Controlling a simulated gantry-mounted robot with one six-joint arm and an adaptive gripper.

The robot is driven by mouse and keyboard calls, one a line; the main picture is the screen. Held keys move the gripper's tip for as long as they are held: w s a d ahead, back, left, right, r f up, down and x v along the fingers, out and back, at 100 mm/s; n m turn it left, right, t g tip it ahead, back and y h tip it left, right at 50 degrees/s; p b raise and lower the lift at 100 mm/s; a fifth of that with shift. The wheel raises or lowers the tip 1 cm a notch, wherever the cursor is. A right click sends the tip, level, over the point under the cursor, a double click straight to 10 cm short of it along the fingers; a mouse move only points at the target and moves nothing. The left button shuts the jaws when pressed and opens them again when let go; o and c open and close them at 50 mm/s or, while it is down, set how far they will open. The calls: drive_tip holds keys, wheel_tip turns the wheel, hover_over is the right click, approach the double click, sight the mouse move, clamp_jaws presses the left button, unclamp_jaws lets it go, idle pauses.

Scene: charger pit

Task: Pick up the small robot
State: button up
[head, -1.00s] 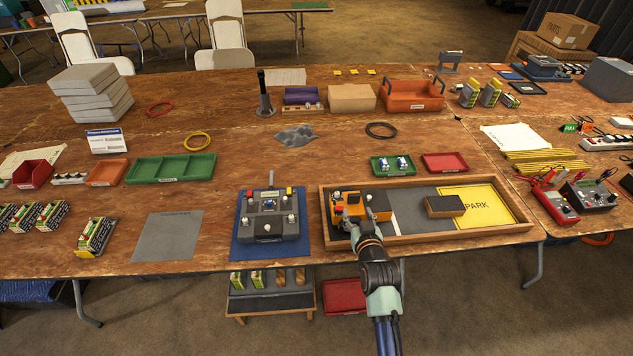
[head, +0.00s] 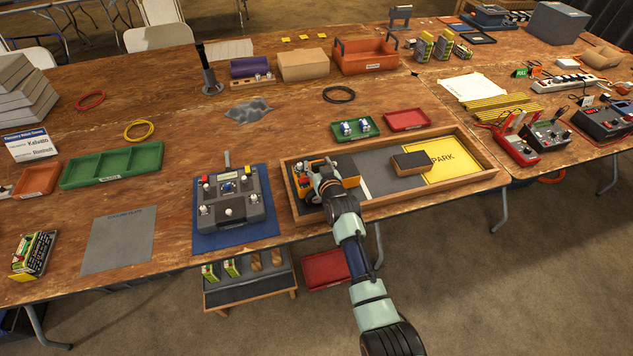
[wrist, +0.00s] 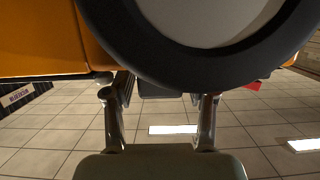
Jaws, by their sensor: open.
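The small robot (head: 349,181) is an orange-yellow wheeled machine in the left part of a wooden-framed tray (head: 448,199). My gripper (head: 324,183) is right at the robot and covers part of it in the head view. In the wrist view the robot's orange side (wrist: 40,40) and a big dark wheel (wrist: 125,62) fill the top, very close. My two fingers (wrist: 160,98) stand apart below the wheel, with no robot part clearly gripped between them. Whether a finger touches the robot cannot be told.
A dark block (head: 411,162) lies in the tray beside the yellow PARK area (head: 458,160). The tray's wooden walls surround the robot. A controller (head: 231,198) on a blue mat is just left of the tray. Green (head: 355,130) and red (head: 407,120) trays lie behind.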

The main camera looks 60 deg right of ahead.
clamp_jaws()
wheel_tip(320, 180, up, 20)
drive_tip(key=p, duration=0.6)
drive_tip(key=shift+r, duration=0.2)
